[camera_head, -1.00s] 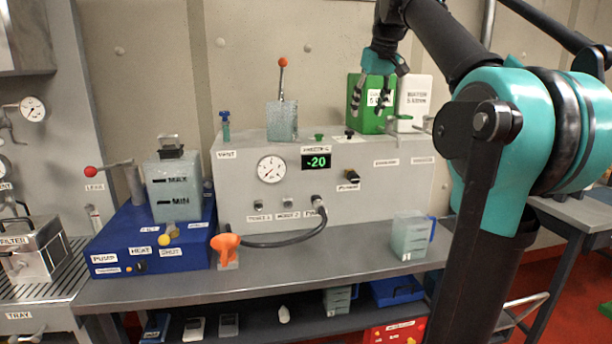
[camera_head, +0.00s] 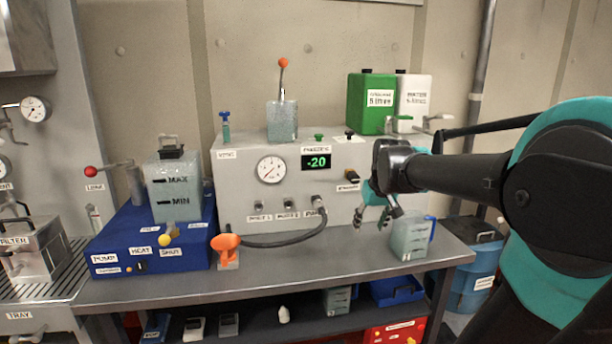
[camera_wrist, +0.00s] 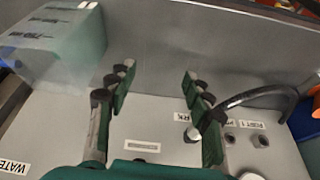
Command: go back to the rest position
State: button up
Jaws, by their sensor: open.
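My gripper (camera_head: 377,217) is open and empty in the head view. It hangs in front of the grey console's right part, just left of and above the clear jug with a blue handle (camera_head: 408,238). In the wrist view my gripper (camera_wrist: 158,92) shows its two green fingers spread apart with nothing between them. The jug also shows at the upper left of the wrist view (camera_wrist: 60,38), beside the fingers. My black and teal arm reaches in from the right of the head view.
The grey console (camera_head: 240,190) has a dial and a -20 display. A green can (camera_head: 365,110) and a white can (camera_head: 414,95) stand on top. The bench front (camera_head: 300,277) is clear.

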jog(key=s+f+m, duration=0.1)
jog(key=s+f, duration=1.6)
jog(key=f, duration=0.2)
jog(key=shift+s+d+f+h, duration=0.3)
jog(key=shift+s+d, duration=0.05)
jog(key=shift+d, duration=0.1)
